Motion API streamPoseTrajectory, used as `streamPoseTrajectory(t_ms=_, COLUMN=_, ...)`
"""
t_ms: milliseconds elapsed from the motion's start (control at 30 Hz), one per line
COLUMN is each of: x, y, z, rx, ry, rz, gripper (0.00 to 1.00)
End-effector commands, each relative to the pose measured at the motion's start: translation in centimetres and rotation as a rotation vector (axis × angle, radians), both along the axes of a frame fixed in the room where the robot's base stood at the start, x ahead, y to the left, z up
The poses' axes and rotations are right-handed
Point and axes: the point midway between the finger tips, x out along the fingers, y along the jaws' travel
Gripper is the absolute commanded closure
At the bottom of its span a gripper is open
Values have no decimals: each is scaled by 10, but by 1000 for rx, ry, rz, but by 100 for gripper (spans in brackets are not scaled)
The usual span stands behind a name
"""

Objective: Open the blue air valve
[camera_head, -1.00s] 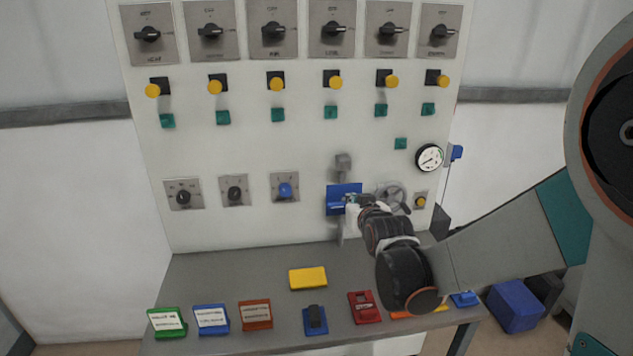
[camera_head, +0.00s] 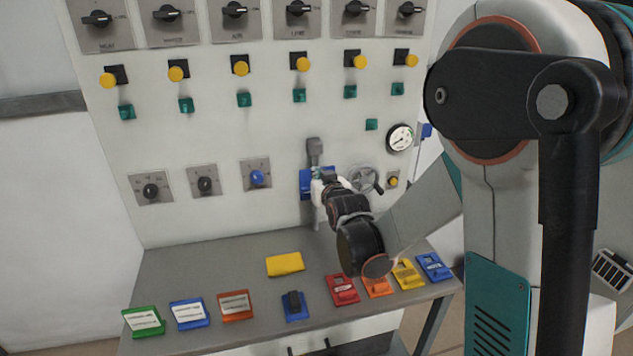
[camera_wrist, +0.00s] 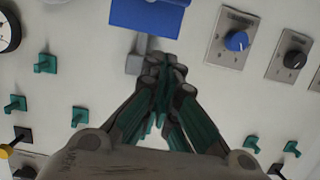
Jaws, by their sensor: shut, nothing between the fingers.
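The blue air valve (camera_head: 305,184) is a blue plate-like handle on the upright panel, below a grey fitting (camera_head: 314,150). In the wrist view the blue handle (camera_wrist: 148,14) is at the top edge, with the grey fitting (camera_wrist: 137,60) below it. My gripper (camera_wrist: 164,66) has its fingers together with nothing between them, in front of the panel beside the grey fitting. In the head view my gripper (camera_head: 320,188) covers part of the blue handle. I cannot tell whether the fingers touch it.
A grey handwheel (camera_head: 365,180) and a round gauge (camera_head: 400,138) are right of the valve. A blue knob (camera_head: 257,177) is to its left. Below, a grey table (camera_head: 215,257) holds a yellow block (camera_head: 285,264) and several coloured lockout pieces along its front edge.

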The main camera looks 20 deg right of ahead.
Motion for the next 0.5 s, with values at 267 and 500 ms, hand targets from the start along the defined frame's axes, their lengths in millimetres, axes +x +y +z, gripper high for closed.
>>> streamPoseTrajectory(t_ms=267, x=54, y=0, z=-16, rx=0, ry=0, rz=0, gripper=100)
streamPoseTrajectory(t_ms=500, x=79, y=0, z=-39, rx=0, ry=0, rz=0, gripper=100)
